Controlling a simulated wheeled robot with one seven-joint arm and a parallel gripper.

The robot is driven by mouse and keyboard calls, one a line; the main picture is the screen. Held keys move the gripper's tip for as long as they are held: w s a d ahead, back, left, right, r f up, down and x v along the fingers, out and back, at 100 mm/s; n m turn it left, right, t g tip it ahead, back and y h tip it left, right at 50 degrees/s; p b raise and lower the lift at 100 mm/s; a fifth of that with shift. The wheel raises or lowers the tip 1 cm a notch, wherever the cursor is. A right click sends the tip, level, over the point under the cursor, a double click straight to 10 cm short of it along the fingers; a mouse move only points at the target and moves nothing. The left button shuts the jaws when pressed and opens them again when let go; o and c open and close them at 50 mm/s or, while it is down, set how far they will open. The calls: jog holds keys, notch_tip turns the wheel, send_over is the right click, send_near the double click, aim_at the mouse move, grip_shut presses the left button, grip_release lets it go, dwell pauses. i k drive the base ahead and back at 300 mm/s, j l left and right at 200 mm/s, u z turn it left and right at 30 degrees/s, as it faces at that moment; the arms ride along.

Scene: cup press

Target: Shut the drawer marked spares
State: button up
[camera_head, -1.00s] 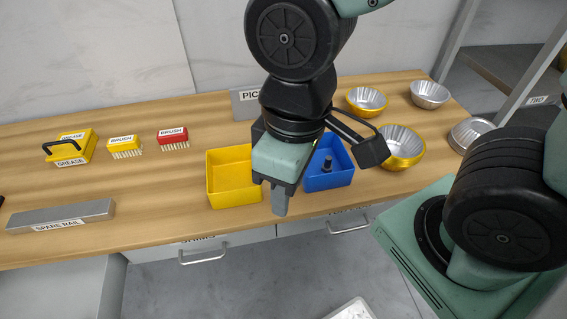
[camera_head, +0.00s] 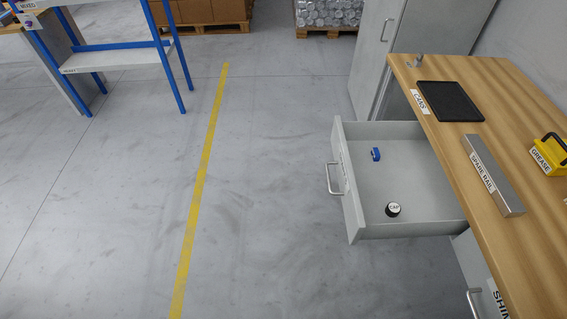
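A grey drawer (camera_head: 408,178) stands pulled far out from under the wooden bench, at the right of the view. Its front panel (camera_head: 347,190) faces left, with a bar handle (camera_head: 333,179) on it. A label shows on that front but is too edge-on to read, so I cannot tell whether this is the spares drawer. Inside lie a small blue part (camera_head: 376,154) and a black round cap (camera_head: 393,209) with a white top. My gripper is not in this view.
The bench top (camera_head: 500,90) bears a black tray (camera_head: 449,101), a spare rail (camera_head: 491,175) and a yellow grease box (camera_head: 550,156). Another drawer handle (camera_head: 473,303) shows at bottom right. The floor left of the drawer is clear around a yellow line (camera_head: 205,165).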

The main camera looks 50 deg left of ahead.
aim_at(409, 172)
jog(key=u, duration=1.3)
jog(key=i+j+u, duration=0.35)
jog(key=i, duration=0.3)
